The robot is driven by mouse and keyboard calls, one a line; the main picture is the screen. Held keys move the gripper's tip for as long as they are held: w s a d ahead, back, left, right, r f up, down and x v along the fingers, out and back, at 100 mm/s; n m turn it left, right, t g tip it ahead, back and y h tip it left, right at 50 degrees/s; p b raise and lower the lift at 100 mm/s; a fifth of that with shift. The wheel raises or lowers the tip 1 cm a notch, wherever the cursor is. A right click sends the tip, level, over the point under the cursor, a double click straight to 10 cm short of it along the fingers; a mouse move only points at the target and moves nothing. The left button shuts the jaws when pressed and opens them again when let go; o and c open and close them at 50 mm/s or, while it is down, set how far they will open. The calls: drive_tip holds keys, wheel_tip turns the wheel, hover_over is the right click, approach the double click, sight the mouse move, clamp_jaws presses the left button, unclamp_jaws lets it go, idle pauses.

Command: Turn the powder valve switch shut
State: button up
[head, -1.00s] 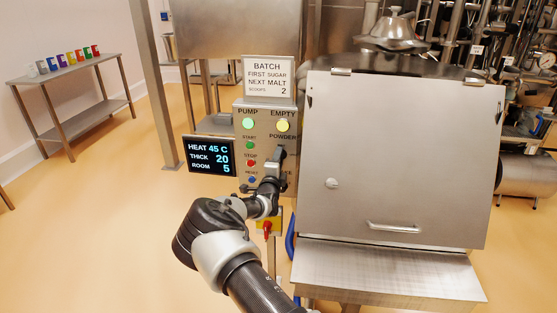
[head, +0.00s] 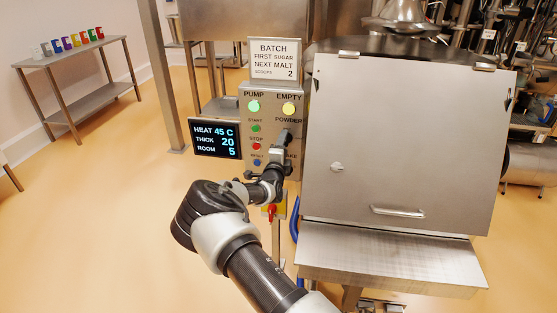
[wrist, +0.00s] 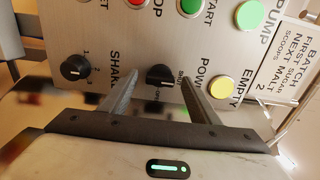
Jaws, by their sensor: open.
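The powder valve switch (wrist: 160,76) is a black rotary knob on the grey control panel (wrist: 125,30), by the "POWDER" lettering in the wrist view. My gripper (wrist: 152,88) is open, with one finger on each side of this knob. I cannot tell whether the fingers touch it. The marks beside the knob are partly hidden, so its setting is not clear.
A second black knob (wrist: 74,68) labelled "SHAKE" is beside it. Pump and empty lights (head: 289,108) are lit, with start, stop and reset buttons nearby. A display (head: 214,138) reads 45 C, 20 and 5. A steel cabinet (head: 400,130) stands close on the right.

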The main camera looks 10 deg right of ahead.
drive_tip(key=p+v, duration=0.1)
drive_tip(key=v, duration=1.5)
drive_tip(key=shift+p, duration=0.4)
drive_tip(key=shift+r, duration=0.1)
